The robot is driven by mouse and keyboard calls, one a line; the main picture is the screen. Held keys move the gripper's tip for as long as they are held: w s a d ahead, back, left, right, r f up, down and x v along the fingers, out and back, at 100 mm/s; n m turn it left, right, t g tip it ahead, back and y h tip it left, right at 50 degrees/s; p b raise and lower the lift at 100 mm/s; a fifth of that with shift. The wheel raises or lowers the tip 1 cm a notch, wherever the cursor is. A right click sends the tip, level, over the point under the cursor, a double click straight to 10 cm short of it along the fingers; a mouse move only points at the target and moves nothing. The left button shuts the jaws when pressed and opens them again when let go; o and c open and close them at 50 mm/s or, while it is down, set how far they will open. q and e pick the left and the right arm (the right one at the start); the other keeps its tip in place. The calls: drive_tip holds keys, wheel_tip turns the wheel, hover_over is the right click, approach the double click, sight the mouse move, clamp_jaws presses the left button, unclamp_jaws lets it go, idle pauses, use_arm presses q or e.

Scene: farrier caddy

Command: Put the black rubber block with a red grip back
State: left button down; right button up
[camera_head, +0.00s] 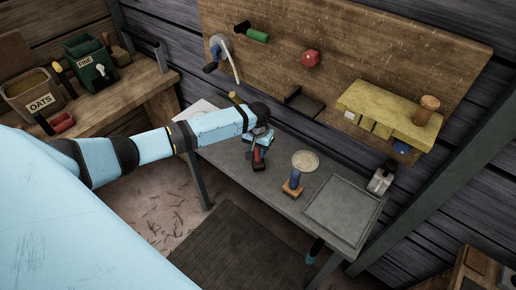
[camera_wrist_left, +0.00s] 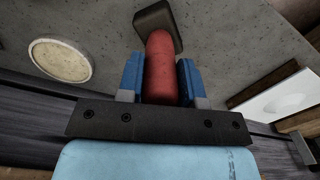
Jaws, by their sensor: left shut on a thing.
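My left gripper (camera_head: 261,142) is shut on the red grip of the black rubber block (camera_head: 258,164), over the left part of the grey bench (camera_head: 235,158). In the left wrist view the blue fingers (camera_wrist_left: 158,78) stand on both sides of the red grip, and the dark block (camera_wrist_left: 157,17) is at its far end. I cannot tell whether the block touches the bench. My right gripper is not in view.
A brush-like tool with a blue handle (camera_head: 294,181), a round pale disc (camera_head: 305,161) and a grey tray (camera_head: 343,211) are on the bench. The wall board (camera_head: 275,60) above carries a black bracket (camera_head: 304,103), a red knob (camera_head: 310,58) and a yellow rack (camera_head: 385,110).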

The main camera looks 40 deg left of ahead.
use_arm(q)
drive_tip(key=shift+f, duration=0.35)
drive_tip(key=c, duration=0.7)
unclamp_jaws()
wheel_tip(320, 180, up, 14)
drive_tip(key=b, duration=0.1)
drive_tip(key=shift+f, duration=0.1)
